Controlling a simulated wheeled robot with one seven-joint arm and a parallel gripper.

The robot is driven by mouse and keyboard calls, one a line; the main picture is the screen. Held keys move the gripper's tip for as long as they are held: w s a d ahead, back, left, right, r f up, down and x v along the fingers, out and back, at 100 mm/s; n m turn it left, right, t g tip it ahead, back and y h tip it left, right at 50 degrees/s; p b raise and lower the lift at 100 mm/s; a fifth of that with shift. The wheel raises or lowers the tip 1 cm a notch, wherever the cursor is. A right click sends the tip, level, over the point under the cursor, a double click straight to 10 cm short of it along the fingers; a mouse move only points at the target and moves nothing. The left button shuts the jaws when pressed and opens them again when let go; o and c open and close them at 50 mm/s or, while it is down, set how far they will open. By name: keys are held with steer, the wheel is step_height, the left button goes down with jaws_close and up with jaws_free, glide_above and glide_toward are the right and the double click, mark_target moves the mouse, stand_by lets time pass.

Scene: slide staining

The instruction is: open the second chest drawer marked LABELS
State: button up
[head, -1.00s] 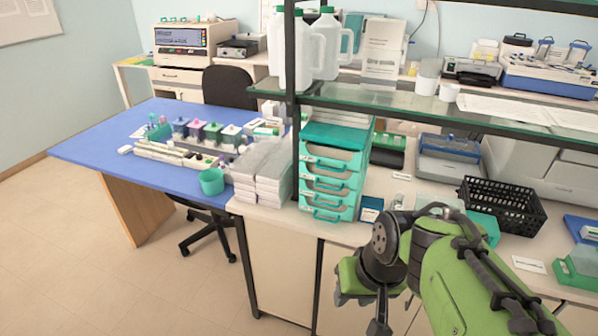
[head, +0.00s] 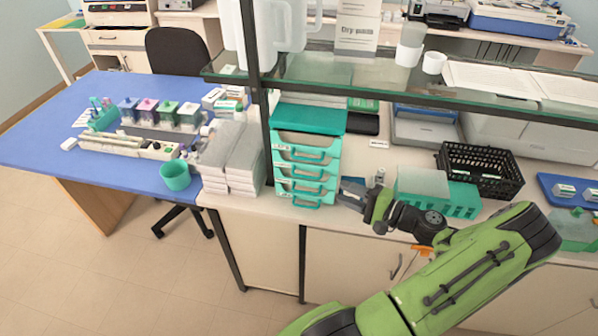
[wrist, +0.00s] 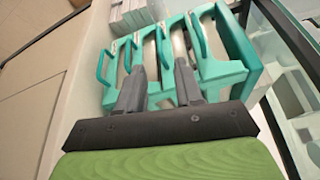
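The small teal drawer chest (head: 309,119) stands on the bench under the glass shelf. Its stacked drawers have teal loop handles and look shut. The second drawer from the top (head: 306,171) has a small pale label, too small to read. My gripper (head: 345,190) is just right of the chest's lower front in the head view. In the wrist view, my gripper (wrist: 159,68) has its two dark fingers apart, pointing at the drawer fronts, which appear turned sideways. A teal handle (wrist: 163,48) shows near and beyond the fingertips; I cannot tell whether they touch it.
White stacked boxes (head: 232,158) stand close left of the chest. A black basket (head: 480,170) and a teal rack (head: 453,198) are to the right. A glass shelf (head: 330,72) with a dark post (head: 262,110) overhangs the chest.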

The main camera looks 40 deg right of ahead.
mark_target(310, 178)
steer(key=p+x, duration=0.1)
steer(key=x, duration=1.2)
steer(key=shift+w, duration=0.2)
jaws_close()
